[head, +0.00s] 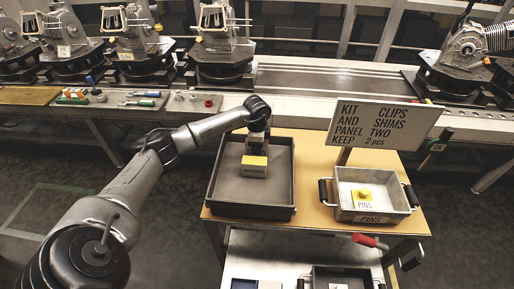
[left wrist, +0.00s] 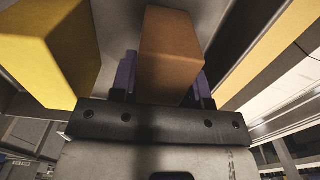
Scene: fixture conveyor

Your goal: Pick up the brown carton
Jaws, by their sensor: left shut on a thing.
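The brown carton (left wrist: 170,52) stands between the two purple-grey fingers of my left gripper (left wrist: 163,82) in the left wrist view. The gripper is shut on it. In the head view my left gripper (head: 257,136) points down into the dark tray (head: 225,208) on the wooden-topped cart, and the carton is mostly hidden there behind the yellow box and under the gripper. I cannot tell whether the carton touches the tray floor. A yellow box (head: 254,166) with a label is just in front of the gripper; it also shows at the left of the left wrist view (left wrist: 48,50).
A grey bin (head: 372,215) labelled PINS, holding a yellow item, stands right of the tray. A sign (head: 384,124) rises behind it. A conveyor with dark fixtures (head: 225,62) runs along the back. A lower shelf (head: 300,258) holds more bins.

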